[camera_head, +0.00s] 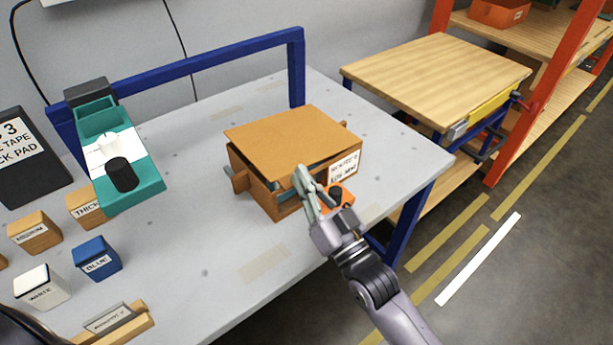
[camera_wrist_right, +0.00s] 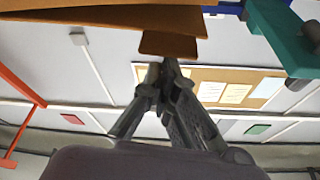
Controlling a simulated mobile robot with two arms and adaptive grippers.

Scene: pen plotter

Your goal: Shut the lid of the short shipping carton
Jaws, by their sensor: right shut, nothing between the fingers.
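The short brown shipping carton (camera_head: 262,186) stands on the grey table. Its lid (camera_head: 290,138) lies over the top, tilted, with a dark gap and some teal showing under its near edge. Side flaps stick out at the left and right. My right gripper (camera_head: 302,178) is shut and empty at the carton's near side, by the lid's front edge. In the right wrist view the closed fingers (camera_wrist_right: 168,75) point up just below a brown flap (camera_wrist_right: 168,45); whether they touch it I cannot tell. My left gripper is not in view.
An orange item with a black knob (camera_head: 337,195) is by the carton's near right side, partly behind my gripper. A teal device (camera_head: 150,180), several small blocks and a blue rail (camera_head: 200,62) are left and behind. Clear tabletop lies left of the carton.

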